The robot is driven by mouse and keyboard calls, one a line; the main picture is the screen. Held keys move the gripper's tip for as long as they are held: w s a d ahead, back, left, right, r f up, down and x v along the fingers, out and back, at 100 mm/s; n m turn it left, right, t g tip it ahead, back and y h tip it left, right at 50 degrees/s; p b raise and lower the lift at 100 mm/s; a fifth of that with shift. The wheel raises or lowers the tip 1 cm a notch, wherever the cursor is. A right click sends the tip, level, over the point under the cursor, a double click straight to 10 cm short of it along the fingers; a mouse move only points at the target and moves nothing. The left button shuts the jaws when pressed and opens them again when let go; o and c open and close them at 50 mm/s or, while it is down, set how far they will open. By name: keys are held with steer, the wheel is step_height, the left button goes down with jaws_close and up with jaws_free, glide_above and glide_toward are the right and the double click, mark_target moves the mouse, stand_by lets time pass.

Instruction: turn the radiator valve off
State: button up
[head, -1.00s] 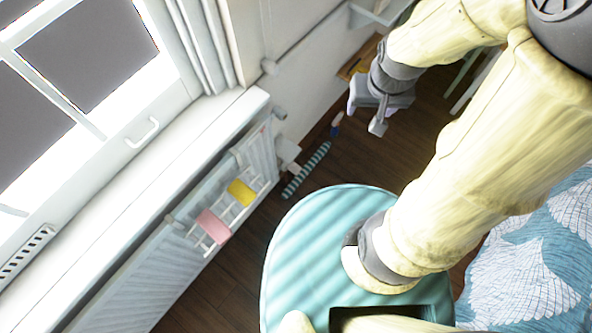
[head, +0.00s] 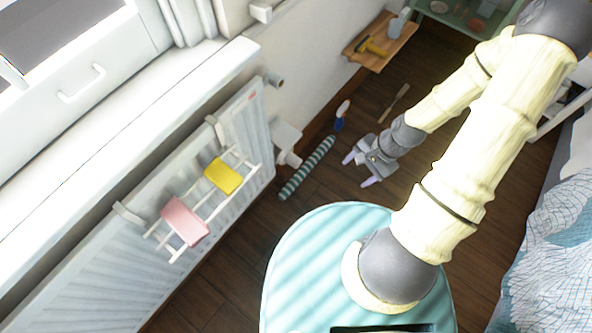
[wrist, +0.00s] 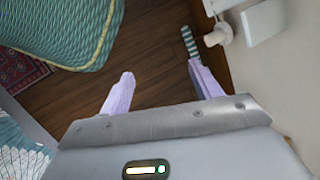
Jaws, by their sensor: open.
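The white radiator (head: 215,205) stands under the window sill in the head view. A pale rounded knob (head: 290,159) sits low beyond its far end, under a white box (head: 286,135). A grey cylinder (head: 273,80) sticks out near its top corner. I cannot tell for certain which of these is the valve. My gripper (head: 359,170) is open and empty, to the right of the knob and apart from it. In the wrist view the knob (wrist: 217,36) is beyond the right finger of my gripper (wrist: 162,70), near the wall.
A rack with pink (head: 184,221) and yellow (head: 223,176) cloths hangs on the radiator. A striped draught roll (head: 307,168) and a blue-and-white bottle (head: 341,115) are on the floor near my gripper. A wooden shelf (head: 362,58) is on the wall. The bed (head: 560,245) is at right.

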step_height(320, 180, down, 12)
steer(key=a+m+t+y+b, duration=0.1)
steer(key=a+m+y+b, duration=0.25)
steer(key=b, duration=0.25)
steer(key=m+t+y+b, duration=0.3)
steer(key=m+t+b, duration=0.65)
steer(key=b, duration=0.65)
glide_toward(299, 165)
steer(key=s+d+r+m+g, duration=0.2)
steer(key=s+d+r, duration=0.1)
steer(key=d, duration=0.1)
steer(key=shift+w+d+r+t+h, duration=0.1)
steer(key=shift+w+r+t+h, duration=0.15)
steer(key=shift+w+r+t, duration=0.1)
steer(key=b+x, duration=0.3)
steer(key=x, duration=0.5)
steer(key=b+x, duration=0.3)
steer(key=x, duration=0.5)
steer(key=shift+s+f, duration=0.15)
steer(key=shift+f, duration=0.1)
steer(key=shift+w+a+f, duration=0.1)
steer(key=shift+w+a, duration=0.35)
steer(key=shift+a, duration=0.15)
